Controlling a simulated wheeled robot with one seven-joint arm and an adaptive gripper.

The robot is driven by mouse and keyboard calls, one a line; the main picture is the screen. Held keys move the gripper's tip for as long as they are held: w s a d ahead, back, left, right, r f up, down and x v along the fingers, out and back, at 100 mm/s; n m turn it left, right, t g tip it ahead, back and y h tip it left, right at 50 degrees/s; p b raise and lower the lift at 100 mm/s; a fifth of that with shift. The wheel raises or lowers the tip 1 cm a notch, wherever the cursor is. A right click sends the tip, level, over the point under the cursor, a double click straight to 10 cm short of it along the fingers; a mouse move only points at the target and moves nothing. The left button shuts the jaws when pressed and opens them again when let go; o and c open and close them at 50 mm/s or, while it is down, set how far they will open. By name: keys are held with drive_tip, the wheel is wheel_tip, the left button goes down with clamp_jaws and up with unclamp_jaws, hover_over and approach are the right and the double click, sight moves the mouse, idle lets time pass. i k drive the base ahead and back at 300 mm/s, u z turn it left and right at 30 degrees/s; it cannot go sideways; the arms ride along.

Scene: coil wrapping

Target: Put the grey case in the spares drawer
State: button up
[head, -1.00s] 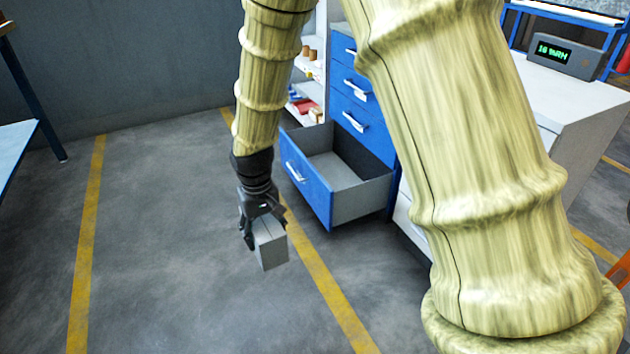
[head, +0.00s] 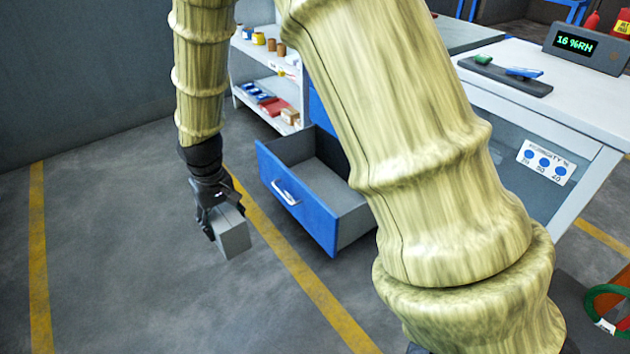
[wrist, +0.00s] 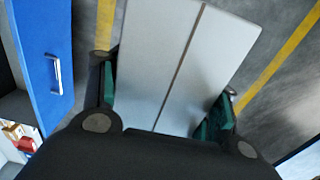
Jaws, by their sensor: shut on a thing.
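The grey case (head: 233,233) is a small box held in my gripper (head: 218,208), above the floor in the head view. In the wrist view the case (wrist: 180,60) fills the middle, with a dark seam along its top, and my gripper's green-padded fingers (wrist: 165,118) are on both sides of it. An open blue drawer (head: 296,205) with a grey inside is pulled out to the right of the case, and its visible inside looks empty. The drawer front (wrist: 45,50) also shows at the left of the wrist view. No label is readable on the drawer.
A white shelf (head: 268,78) with jars and small boxes stands behind the drawer. A workbench (head: 560,95) with a humidity display (head: 583,46) stands at the right. Yellow lines (head: 310,285) cross the floor, which is clear at the left. My arm hides part of the drawer cabinet.

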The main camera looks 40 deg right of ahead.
sight(329, 195)
drive_tip(key=i, duration=3.65)
drive_tip(key=z, duration=3.05)
drive_tip(key=i, duration=0.2)
drive_tip(key=z, duration=0.1)
